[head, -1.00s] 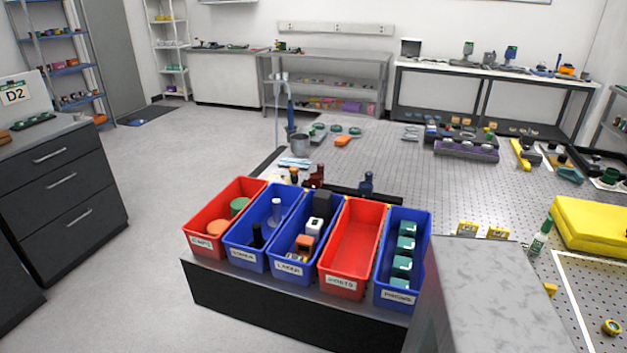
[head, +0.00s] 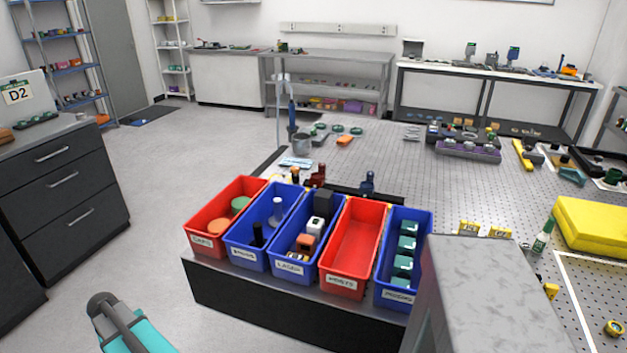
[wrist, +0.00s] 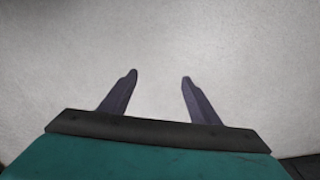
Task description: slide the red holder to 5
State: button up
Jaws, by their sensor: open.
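A small dark red holder (head: 316,175) stands behind the row of bins in the head view, its lower part hidden by the bins. A blue holder (head: 367,184) stands to its right, and a strip of dark rail (head: 345,190) shows between them. The number marks are too small or hidden to read. My gripper (wrist: 159,76) is open and empty in the wrist view, over bare grey floor. In the head view only part of my arm shows at the bottom left, well apart from the red holder.
Red and blue bins, including an empty red bin (head: 354,243), stand on a dark ledge in front of the holders. A perforated table (head: 400,165) spreads behind and right. A grey block (head: 490,290) stands at the front right. The floor (head: 150,230) at left is clear.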

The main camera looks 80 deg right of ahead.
jog(key=d+r+m+h, duration=0.1)
jog(key=d+r, duration=0.4)
jog(key=d, duration=0.2)
jog(key=d+r+m+h, duration=0.1)
jog(key=d+r+m, duration=0.1)
jog(key=d+r, duration=0.4)
jog(key=s+d+r+m+t+h, duration=0.1)
jog(key=s+d+r+m, duration=0.15)
jog(key=d+r, duration=0.65)
jog(key=s+d+r+m+h, duration=0.1)
jog(key=s+d+r, duration=0.3)
jog(key=d+r, duration=0.5)
notch_tip(320, 180, up, 20)
jog(key=m+g+p, duration=0.1)
jog(key=m+p, duration=0.1)
jog(key=m, duration=0.4)
send_over(315, 180)
jog(key=w+a, duration=0.1)
jog(key=a, duration=0.5)
jog(key=shift+w+f+y, duration=0.1)
jog(key=shift+f+y, duration=0.05)
jog(key=shift+y, duration=0.25)
jog(key=shift+d+f, duration=0.1)
jog(key=shift+s+p+x, duration=0.2)
jog(key=shift+p+x, duration=0.7)
jog(key=shift+x, duration=5.9)
